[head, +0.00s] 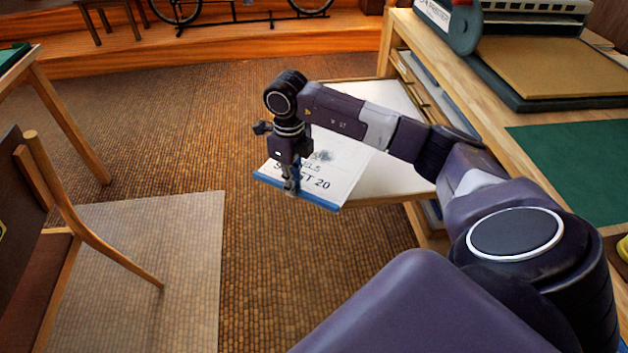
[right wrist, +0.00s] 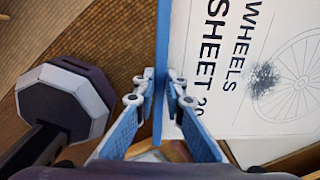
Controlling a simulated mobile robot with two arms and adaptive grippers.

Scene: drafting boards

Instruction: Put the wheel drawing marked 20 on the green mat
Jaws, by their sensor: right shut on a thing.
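The wheel drawing marked 20 (head: 335,168) is a white sheet with a blue strip along its near edge. In the right wrist view the sheet (right wrist: 225,100) reads "WHEELS" and "SHEET 20", with a spoked wheel and a dark smudge. My right gripper (head: 291,187) is shut on the blue edge; its fingers also show in the right wrist view (right wrist: 165,88). The sheet's near end sticks out past the open drawer (head: 395,187); I cannot tell whether its far part touches the drawer. The green mat (head: 580,165) lies on the wooden bench at the right. My left gripper is out of view.
The bench (head: 470,115) carries a machine with a tan board (head: 560,68) behind the mat. The open drawer juts from the bench's left side. A wooden chair (head: 85,225) stands at the left on a pale floor mat (head: 150,290). The brown floor between is clear.

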